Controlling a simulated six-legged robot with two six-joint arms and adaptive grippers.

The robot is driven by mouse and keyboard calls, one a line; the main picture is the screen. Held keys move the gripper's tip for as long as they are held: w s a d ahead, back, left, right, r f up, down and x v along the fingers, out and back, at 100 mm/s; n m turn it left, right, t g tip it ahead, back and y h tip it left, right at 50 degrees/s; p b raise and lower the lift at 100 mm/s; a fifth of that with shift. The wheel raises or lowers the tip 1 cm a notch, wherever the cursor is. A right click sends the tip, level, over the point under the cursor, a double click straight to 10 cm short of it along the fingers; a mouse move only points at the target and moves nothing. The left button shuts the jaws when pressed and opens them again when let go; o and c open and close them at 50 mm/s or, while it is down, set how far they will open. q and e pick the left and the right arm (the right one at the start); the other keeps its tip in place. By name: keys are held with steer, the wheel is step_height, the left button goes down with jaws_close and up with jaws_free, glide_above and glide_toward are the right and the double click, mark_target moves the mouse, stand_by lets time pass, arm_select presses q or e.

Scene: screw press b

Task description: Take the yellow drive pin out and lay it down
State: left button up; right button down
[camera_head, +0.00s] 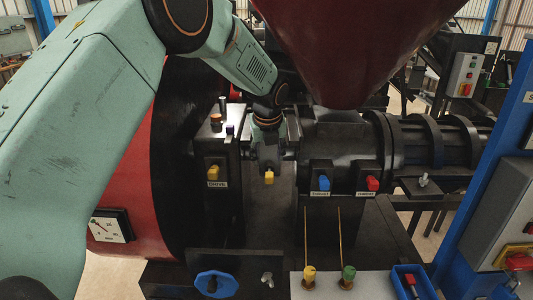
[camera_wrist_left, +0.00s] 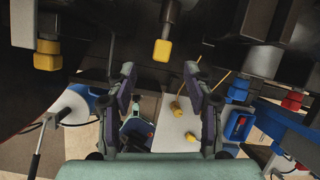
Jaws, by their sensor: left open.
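A yellow square head (camera_head: 213,172) sits on a black block above a label reading DRIVE; it also shows at upper left in the wrist view (camera_wrist_left: 47,55). A second yellow square end (camera_head: 269,177) on a short grey rod shows to its right; in the wrist view (camera_wrist_left: 162,48) it lies beyond the fingertips, between them in line. My right gripper is out of view.
Blue (camera_head: 320,183) and red (camera_head: 372,183) heads sit on black blocks at right. The red hopper (camera_head: 350,45) hangs above.

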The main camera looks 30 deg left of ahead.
mark_target(269, 173)
arm_select(q)
steer(key=w+f+m, duration=0.1)
steer(key=f, duration=0.1)
steer(key=a+f+m, duration=0.1)
steer(key=f, duration=0.1)
steer(key=w+f, duration=0.1)
steer(key=f, duration=0.1)
steer(key=shift+w+a+f+m, duration=0.2)
steer(key=shift+w+f+m, duration=0.05)
steer(key=shift+w+m, duration=0.15)
steer(key=shift+w+f, duration=0.1)
steer(key=shift+f, duration=0.15)
steer(key=shift+w+d+f, duration=0.15)
steer(key=shift+d, duration=0.15)
steer(key=shift+s+a, duration=0.2)
steer(key=shift+a, duration=0.1)
steer(key=shift+c, duration=1.3)
steer(key=shift+w+d, duration=0.2)
steer(key=shift+d, duration=0.05)
steer(key=c, duration=0.6)
steer(key=shift+a, duration=0.1)
jaws_close()
steer(key=shift+o, duration=1.1)
jaws_free()
steer(key=shift+s, duration=0.1)
jaws_close()
